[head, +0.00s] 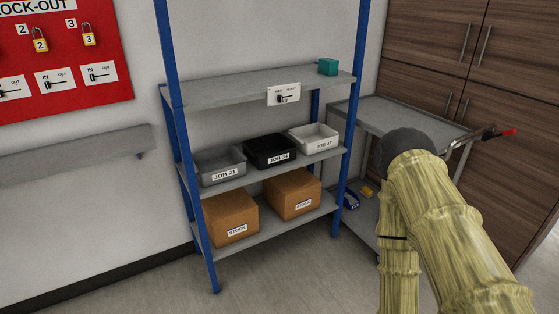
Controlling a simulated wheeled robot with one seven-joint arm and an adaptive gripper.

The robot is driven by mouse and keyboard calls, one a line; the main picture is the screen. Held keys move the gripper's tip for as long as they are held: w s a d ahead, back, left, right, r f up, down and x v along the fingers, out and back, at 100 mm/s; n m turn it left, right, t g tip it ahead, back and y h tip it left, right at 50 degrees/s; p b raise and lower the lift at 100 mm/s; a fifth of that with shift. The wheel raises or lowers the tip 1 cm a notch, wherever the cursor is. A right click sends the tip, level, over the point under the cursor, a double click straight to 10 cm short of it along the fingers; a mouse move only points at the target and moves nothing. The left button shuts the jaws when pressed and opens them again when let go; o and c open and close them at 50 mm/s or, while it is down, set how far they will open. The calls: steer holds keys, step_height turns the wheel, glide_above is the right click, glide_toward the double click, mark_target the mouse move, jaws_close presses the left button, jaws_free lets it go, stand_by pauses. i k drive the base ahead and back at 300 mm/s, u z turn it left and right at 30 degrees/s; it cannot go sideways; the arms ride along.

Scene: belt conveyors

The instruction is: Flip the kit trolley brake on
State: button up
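The grey kit trolley (378,112) stands to the right of the blue-posted shelf rack, partly hidden behind my arm. It has a flat top tray and a lower deck. At its right end a metal bar with a dark part and a red tip (508,132) sticks out. This looks like a handle or lever, but whether it is the brake, and how it is set, I cannot tell. My arm, in a straw-coloured cover with a dark round joint, fills the lower right. My gripper does not show.
The rack's shelves (225,92) hold grey, black and white bins, two cardboard boxes (292,194) and a teal block (328,67). Small blue and yellow items lie on the trolley's lower deck. Brown cabinets stand behind it. A red lock-out board hangs left. Floor at lower left is clear.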

mark_target(512, 131)
steer(key=z, duration=0.1)
steer(key=i, duration=0.35)
steer(key=z, duration=0.8)
steer(key=i, duration=0.75)
steer(key=u, duration=1.8)
steer(key=k, duration=0.85)
steer(key=z, duration=0.3)
